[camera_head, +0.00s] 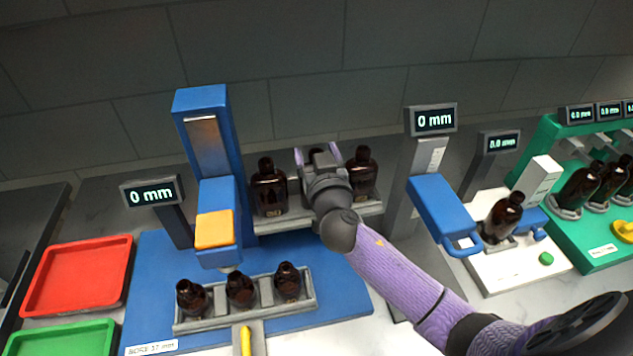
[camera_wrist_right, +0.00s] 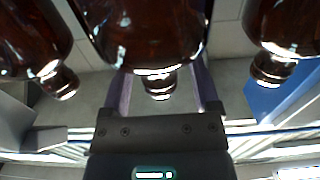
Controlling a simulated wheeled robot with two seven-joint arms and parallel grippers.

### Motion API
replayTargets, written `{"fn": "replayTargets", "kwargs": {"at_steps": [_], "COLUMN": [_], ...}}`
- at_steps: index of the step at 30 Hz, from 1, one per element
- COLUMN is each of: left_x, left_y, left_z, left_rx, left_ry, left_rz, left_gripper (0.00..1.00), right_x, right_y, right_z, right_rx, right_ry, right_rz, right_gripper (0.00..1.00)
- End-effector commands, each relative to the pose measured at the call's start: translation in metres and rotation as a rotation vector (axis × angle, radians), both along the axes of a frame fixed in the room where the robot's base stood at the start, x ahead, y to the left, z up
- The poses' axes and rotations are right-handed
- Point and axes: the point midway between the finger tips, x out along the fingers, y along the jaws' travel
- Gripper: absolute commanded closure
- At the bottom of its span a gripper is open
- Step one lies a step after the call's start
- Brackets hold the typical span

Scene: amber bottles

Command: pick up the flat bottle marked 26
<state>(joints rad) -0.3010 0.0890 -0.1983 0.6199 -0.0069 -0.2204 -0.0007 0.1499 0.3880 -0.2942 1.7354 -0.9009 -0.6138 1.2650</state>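My right gripper (camera_head: 319,157) reaches the grey shelf (camera_head: 283,221) of the blue station from the front. It is at the middle of three amber bottles. This middle bottle (camera_head: 315,153) is mostly hidden behind my gripper; it fills the upper middle of the right wrist view (camera_wrist_right: 148,35), upside down. The purple fingers stand apart, one on each side of it, with their tips hidden. I cannot tell whether they touch it. The left bottle (camera_head: 268,189) and right bottle (camera_head: 362,172) stand free on the shelf. I cannot read a 26 on any bottle. My left gripper is out of view.
Three small amber bottles stand in a front rack (camera_head: 187,325) below the orange-and-blue press head (camera_head: 214,230). Red (camera_head: 75,276) and green (camera_head: 70,340) trays lie at left. A blue handled arm (camera_head: 443,213) stands right of the shelf. More bottles stand at a green station (camera_head: 545,140).

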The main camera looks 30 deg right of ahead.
Motion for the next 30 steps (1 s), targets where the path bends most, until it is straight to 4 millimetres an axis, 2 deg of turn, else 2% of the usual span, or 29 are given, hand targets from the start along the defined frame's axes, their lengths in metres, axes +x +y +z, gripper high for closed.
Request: {"fn": "replayTargets", "kwargs": {"at_steps": [1, 9, 11, 30], "left_x": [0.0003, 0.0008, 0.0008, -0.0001], "left_y": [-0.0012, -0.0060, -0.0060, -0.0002], "left_z": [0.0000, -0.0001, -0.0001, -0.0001], "left_rx": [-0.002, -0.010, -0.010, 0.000], "left_ry": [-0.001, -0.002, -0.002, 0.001], "left_rz": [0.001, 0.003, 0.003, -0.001], "left_gripper": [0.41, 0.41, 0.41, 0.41], "right_x": [-0.0001, -0.0003, -0.0004, -0.0004], "right_y": [0.0000, 0.0001, 0.0001, 0.0002], "right_z": [0.0000, 0.0000, 0.0000, 0.0002], "right_rx": [0.000, 0.000, 0.000, 0.000], "right_ry": [0.000, 0.000, 0.000, 0.000], "right_rz": [0.000, 0.000, 0.000, 0.000], "right_gripper": [0.33, 0.91, 1.00, 1.00]}}
